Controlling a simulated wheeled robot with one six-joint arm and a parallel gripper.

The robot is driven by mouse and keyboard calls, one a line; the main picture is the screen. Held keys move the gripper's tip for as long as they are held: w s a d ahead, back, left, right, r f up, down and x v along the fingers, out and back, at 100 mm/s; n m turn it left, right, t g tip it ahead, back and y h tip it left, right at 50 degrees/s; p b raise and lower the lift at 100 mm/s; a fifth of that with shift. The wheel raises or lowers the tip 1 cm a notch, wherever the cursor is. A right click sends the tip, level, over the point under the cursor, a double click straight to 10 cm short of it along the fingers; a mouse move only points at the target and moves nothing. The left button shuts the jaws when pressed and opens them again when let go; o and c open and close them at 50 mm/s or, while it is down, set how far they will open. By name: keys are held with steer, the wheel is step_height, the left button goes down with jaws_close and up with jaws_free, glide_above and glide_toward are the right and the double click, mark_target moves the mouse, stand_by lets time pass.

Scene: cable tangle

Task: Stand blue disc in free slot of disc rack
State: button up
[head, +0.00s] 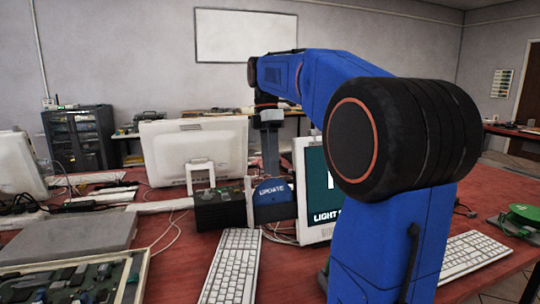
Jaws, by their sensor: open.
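The blue disc (272,205), marked "UPDATE", stands upright on the red table in the middle of the view, its face towards me. A dark slotted box (219,210), which looks like the disc rack, is directly left of it. I cannot tell whether the disc sits in a slot; its lower part and the slots are unclear. My gripper (270,172) points down just above the disc's top edge, with its fingers open. From here I cannot tell whether the fingers straddle the disc.
A screen (316,190) stands close right of the disc, partly behind my arm. A white monitor (193,150) is behind the rack. A keyboard (232,266) and loose cables lie in front. A grey slab (70,240) and a parts tray (75,285) fill the left.

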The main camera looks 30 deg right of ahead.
mark_target(272, 180)
steer(key=shift+x, duration=2.35)
